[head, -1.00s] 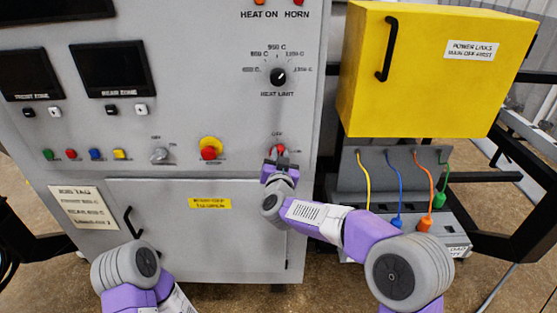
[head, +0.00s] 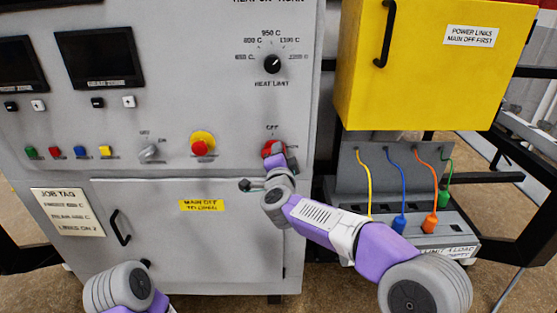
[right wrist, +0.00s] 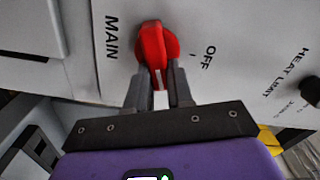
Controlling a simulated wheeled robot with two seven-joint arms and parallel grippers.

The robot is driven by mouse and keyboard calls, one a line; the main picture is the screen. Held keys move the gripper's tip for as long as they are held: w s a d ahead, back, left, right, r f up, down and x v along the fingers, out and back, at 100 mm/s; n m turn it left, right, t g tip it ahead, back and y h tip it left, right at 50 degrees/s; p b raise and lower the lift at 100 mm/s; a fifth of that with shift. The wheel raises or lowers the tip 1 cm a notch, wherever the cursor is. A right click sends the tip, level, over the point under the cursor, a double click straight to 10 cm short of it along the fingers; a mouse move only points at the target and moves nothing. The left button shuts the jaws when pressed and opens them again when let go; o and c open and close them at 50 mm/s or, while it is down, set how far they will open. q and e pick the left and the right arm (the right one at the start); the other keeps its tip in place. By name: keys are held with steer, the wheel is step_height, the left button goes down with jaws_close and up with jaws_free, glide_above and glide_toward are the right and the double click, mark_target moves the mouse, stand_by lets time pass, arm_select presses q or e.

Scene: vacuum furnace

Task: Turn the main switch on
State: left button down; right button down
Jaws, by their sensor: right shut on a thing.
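The main switch is a red rotary handle (head: 272,149) on the grey furnace panel (head: 240,115), below an OFF label. In the right wrist view the red handle (right wrist: 156,45) stands between the labels MAIN and OFF. My right gripper (right wrist: 158,88) is shut on it, with a dark finger on each side of the grip. In the head view my right gripper (head: 278,158) hides part of the switch. I cannot tell for sure which way the handle points. My left gripper is out of view; only part of that arm shows at the lower left.
The heat limit knob (head: 272,64) is above the switch. A red and yellow emergency button (head: 200,147) is to its left. The yellow power links box (head: 430,75) juts out at the right, above several coloured cables (head: 400,190). The lower cabinet door (head: 160,240) is closed.

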steer(key=shift+f+m+b, duration=0.15)
steer(key=shift+m+b, duration=0.55)
steer(key=shift+m, duration=0.4)
steer(key=shift+f+m+b, duration=0.15)
steer(key=shift+m+b, duration=0.55)
steer(key=shift+m, duration=0.4)
steer(key=c, duration=1)
jaws_free()
steer(key=s, duration=0.7)
steer(key=shift+s, duration=0.3)
